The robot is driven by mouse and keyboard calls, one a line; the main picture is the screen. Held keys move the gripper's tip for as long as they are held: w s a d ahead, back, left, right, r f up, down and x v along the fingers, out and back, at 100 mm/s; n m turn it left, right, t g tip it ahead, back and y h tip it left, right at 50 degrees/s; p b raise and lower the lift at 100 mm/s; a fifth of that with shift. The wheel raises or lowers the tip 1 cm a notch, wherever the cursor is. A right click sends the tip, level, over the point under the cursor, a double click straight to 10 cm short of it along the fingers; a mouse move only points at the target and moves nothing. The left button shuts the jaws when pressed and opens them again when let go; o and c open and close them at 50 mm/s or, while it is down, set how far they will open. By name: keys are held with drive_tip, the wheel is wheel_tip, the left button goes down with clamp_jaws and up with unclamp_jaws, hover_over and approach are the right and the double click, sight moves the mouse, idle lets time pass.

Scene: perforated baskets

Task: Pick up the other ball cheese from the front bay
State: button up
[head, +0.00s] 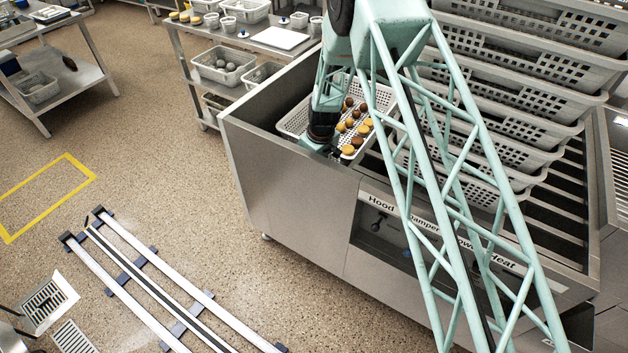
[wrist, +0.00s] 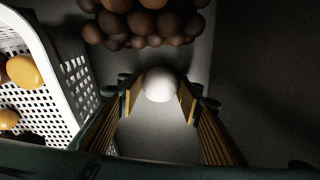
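A smooth white ball (wrist: 159,85), which looks like the ball cheese, shows in the middle of the wrist view, on a grey surface in a shadowed bay. My gripper (wrist: 158,106) is open, with its yellow-ribbed fingers to the left and right of the ball. Narrow gaps seem to show on both sides; I cannot tell how deep the ball sits between the tips. In the head view my arm reaches down into the metal unit (head: 290,200), beside a white perforated basket (head: 291,122). The fingers and the white ball are hidden there.
A pile of dark brown balls (wrist: 145,22) lies just beyond the white ball. The white basket's wall (wrist: 78,88) stands close on the left, with orange balls (wrist: 22,71) inside. Stacked perforated baskets (head: 520,100) rise at the right of the unit. The bay's right side looks dark and bare.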

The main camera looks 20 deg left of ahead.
drive_tip(key=c, duration=0.4)
drive_tip(key=shift+c, duration=0.2)
drive_tip(key=shift+r, duration=0.15)
drive_tip(key=shift+r+p, duration=1)
drive_tip(key=shift+r, duration=3.8)
drive_tip(key=shift+r, duration=0.1)
